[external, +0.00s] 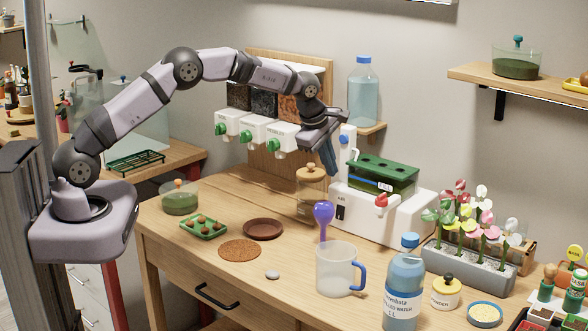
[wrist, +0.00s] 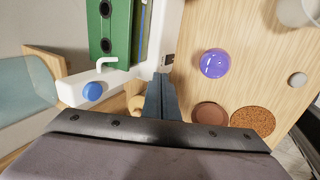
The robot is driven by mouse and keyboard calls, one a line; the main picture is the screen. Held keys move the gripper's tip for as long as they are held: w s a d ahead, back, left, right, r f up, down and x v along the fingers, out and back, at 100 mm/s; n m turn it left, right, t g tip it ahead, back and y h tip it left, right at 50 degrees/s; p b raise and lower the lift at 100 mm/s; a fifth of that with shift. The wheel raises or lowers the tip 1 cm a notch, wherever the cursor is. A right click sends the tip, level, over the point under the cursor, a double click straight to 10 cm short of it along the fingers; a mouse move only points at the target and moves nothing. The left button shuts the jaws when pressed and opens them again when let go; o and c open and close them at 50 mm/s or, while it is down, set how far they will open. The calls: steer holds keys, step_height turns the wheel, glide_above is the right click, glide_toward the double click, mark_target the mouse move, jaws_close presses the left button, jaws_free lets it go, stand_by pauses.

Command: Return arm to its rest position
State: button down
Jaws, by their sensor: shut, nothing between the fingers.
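My arm reaches out from its base at the left over the wooden table. My gripper (external: 328,160) hangs above the back of the table, in front of the white dispenser unit and above the cork-topped glass jar. In the wrist view my gripper (wrist: 160,85) shows its fingers together, with nothing between them. It is beside the white machine (external: 375,212), which bears a green box (external: 383,174). In the wrist view the green box (wrist: 110,30) and a blue knob (wrist: 92,92) are left of the fingers. I cannot tell how close the fingers are to the machine.
A brown saucer (external: 263,229), a cork mat (external: 239,250) and a green tray (external: 203,228) lie to the left. A flower planter (external: 468,268) is at right.

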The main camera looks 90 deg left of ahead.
stand_by(0.4)
steer(key=s+d+r+m+g+h, duration=0.1)
steer(key=s+d+m, duration=0.55)
steer(key=d, duration=0.35)
steer(key=s+d+r+m+h, duration=0.1)
steer(key=s+d+m, duration=0.55)
steer(key=d, duration=0.25)
steer(key=s+d+f+m+g, duration=0.1)
steer(key=s+d+m, duration=0.3)
steer(key=s, duration=0.3)
steer(key=s+d+f+m+h, duration=0.1)
steer(key=s+d+m, duration=0.3)
steer(key=s, duration=0.3)
steer(key=s+d+f+m+g, duration=0.1)
steer(key=s+d+f+m, duration=0.1)
steer(key=s+d+m, duration=0.2)
steer(key=s+m, duration=0.2)
steer(key=s, duration=0.1)
steer(key=shift+s+g+h, duration=0.3)
steer(key=shift+a, duration=0.1)
